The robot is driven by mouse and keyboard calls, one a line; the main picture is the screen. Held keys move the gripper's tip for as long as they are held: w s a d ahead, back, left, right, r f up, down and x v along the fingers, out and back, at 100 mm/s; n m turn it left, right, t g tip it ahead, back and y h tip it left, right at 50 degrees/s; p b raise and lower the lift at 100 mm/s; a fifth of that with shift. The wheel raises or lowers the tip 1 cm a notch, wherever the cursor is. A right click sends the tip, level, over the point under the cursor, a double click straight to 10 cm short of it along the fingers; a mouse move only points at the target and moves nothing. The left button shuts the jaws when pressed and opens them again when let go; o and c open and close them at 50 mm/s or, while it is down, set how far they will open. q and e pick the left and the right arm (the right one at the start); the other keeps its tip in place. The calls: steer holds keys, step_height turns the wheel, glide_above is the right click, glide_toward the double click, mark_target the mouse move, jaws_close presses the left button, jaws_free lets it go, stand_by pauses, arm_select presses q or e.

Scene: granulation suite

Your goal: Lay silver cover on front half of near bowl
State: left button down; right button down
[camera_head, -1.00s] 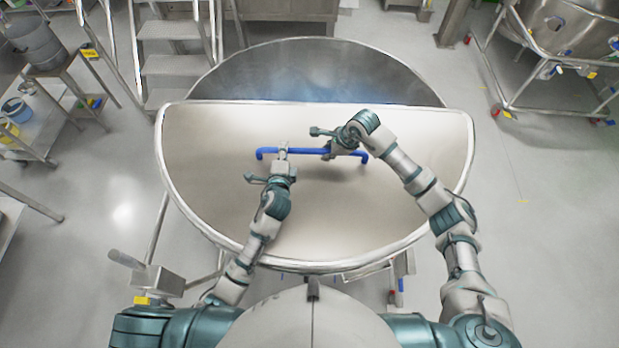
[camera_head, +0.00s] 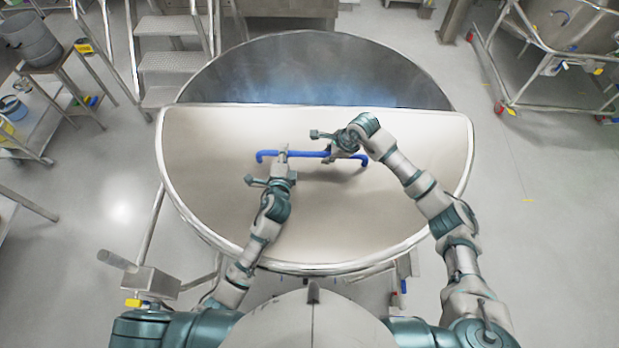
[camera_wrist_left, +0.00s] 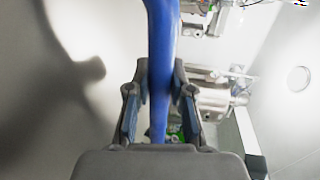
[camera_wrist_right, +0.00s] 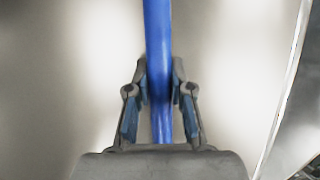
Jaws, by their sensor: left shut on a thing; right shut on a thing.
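The silver half-moon cover (camera_head: 215,190) lies over the front half of the near bowl (camera_head: 310,65), its straight edge running across the bowl. The bowl's back half is open. A blue handle (camera_head: 305,154) stands on the cover. My left gripper (camera_head: 284,152) is shut on the handle's left part; the left wrist view shows the blue bar (camera_wrist_left: 161,70) between its fingers. My right gripper (camera_head: 335,153) is shut on the handle's right part, and the right wrist view shows the bar (camera_wrist_right: 159,60) between its fingers. Whether the cover's rim touches the bowl all round cannot be told.
Metal steps (camera_head: 165,65) stand behind the bowl at the left. A trolley with a grey pot (camera_head: 30,40) is at the far left. Another wheeled vessel (camera_head: 565,25) stands at the back right. The floor at the right is clear.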

arm_select(q)
steer(key=c, duration=1.2)
jaws_free()
arm_select(e)
steer(key=c, duration=1.2)
jaws_free()
arm_select(q)
steer(key=shift+o, duration=0.8)
steer(key=shift+s, duration=0.1)
arm_select(e)
steer(key=shift+o, duration=0.8)
steer(key=shift+r, duration=0.1)
arm_select(q)
steer(key=shift+s+d+r, duration=0.1)
arm_select(e)
steer(key=shift+s+d, duration=0.15)
arm_select(q)
steer(key=shift+s, duration=0.2)
steer(key=s, duration=0.3)
steer(key=s+r, duration=0.1)
steer(key=s, duration=0.3)
steer(key=s+r, duration=0.1)
steer(key=s, duration=0.3)
steer(key=shift+s, duration=0.15)
arm_select(e)
steer(key=shift+r, duration=0.25)
steer(key=v, duration=1.1)
steer(key=shift+d, duration=0.25)
